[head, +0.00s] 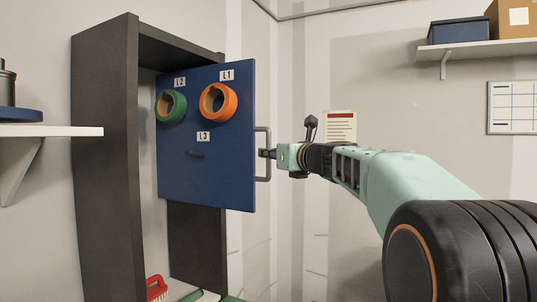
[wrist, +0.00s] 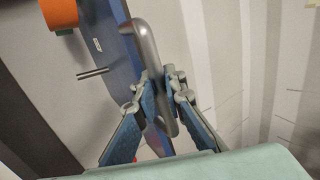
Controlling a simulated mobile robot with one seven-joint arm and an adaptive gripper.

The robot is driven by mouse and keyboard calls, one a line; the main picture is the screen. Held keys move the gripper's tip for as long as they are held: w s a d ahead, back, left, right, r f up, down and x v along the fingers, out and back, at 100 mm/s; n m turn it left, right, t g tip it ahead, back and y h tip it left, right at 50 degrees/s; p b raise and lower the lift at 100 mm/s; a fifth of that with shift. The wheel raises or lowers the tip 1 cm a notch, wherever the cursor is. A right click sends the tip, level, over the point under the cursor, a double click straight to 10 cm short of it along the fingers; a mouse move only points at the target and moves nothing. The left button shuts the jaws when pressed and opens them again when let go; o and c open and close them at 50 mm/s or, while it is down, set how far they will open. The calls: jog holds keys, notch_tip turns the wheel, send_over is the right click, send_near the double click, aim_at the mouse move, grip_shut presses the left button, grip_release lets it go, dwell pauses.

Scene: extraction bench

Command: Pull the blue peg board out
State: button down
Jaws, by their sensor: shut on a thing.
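The blue peg board (head: 228,165) is an upright panel in a dark cabinet frame, with its right edge at the open side. It carries an orange ring (head: 231,103) at L1 and a green ring (head: 166,107) at L2. The peg at L3 (head: 196,154) is bare. A grey bar handle (head: 267,172) is on its right edge. My gripper (head: 267,154) is at this handle. In the wrist view, my gripper (wrist: 161,80) is shut on the handle (wrist: 146,52), a finger on each side. The board (wrist: 118,42) shows edge-on there, with the orange ring (wrist: 60,14).
The dark cabinet frame (head: 108,160) stands to the left of the board. A white shelf (head: 50,131) is at the far left. A red brush (head: 156,288) lies low at the cabinet's base. A wall shelf (head: 490,50) with boxes is at upper right.

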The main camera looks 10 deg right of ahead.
jog(key=s+d+p, duration=0.1)
jog(key=s+d, duration=0.8)
jog(key=d, duration=0.3)
jog(key=s+d+p, duration=0.1)
jog(key=s+d, duration=0.7)
jog(key=d, duration=0.4)
jog(key=shift+s+d, duration=0.3)
jog(key=shift+s, duration=0.05)
jog(key=shift+f, duration=0.15)
jog(key=c, duration=2)
grip_release()
jog(key=shift+s+d, duration=0.15)
jog(key=v, duration=1.2)
jog(key=shift+a, duration=0.2)
